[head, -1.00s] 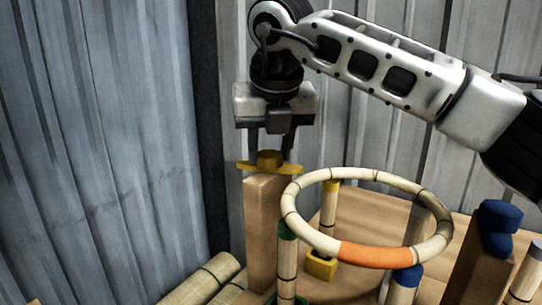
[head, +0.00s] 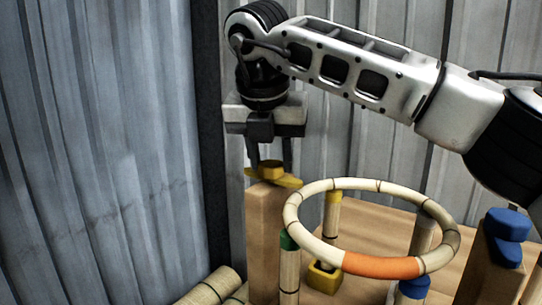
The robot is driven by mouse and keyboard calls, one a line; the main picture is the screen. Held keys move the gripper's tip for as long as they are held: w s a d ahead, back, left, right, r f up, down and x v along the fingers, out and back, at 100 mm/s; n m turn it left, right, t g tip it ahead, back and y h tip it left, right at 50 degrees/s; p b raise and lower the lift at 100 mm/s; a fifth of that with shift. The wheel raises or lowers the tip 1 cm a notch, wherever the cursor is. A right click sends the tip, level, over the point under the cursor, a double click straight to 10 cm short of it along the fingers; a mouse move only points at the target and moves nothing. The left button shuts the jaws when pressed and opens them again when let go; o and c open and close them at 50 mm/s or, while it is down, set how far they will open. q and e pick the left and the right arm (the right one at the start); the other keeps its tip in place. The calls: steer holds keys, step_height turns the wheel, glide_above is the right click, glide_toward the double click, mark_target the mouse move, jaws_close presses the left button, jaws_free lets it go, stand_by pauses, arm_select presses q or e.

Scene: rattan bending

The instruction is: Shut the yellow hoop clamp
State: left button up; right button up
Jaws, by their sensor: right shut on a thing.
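The yellow hoop clamp (head: 286,181) sits on top of a tall wooden post (head: 264,235), left of the rattan hoop (head: 290,222). It has a raised knob on a flat bar, and the bar slants down to the right. My right gripper (head: 269,163) points down from above and is shut on the clamp's knob. The hoop is pale with an orange section at its front and rests on several upright posts. The bar's right end is close to the hoop's left side; I cannot tell whether they touch. My left gripper is not in view.
A blue clamp (head: 508,224) tops another wooden post at the right. A yellow block (head: 324,278) is below the hoop on the wooden table (head: 375,225). Rattan poles (head: 212,287) lie at lower left. A corrugated wall (head: 100,150) stands close behind.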

steer(key=o, duration=1)
steer(key=shift+r, duration=0.1)
steer(key=p+v, duration=0.1)
steer(key=v, duration=1.4)
steer(key=shift+s+r, duration=0.2)
steer(key=shift+r, duration=0.15)
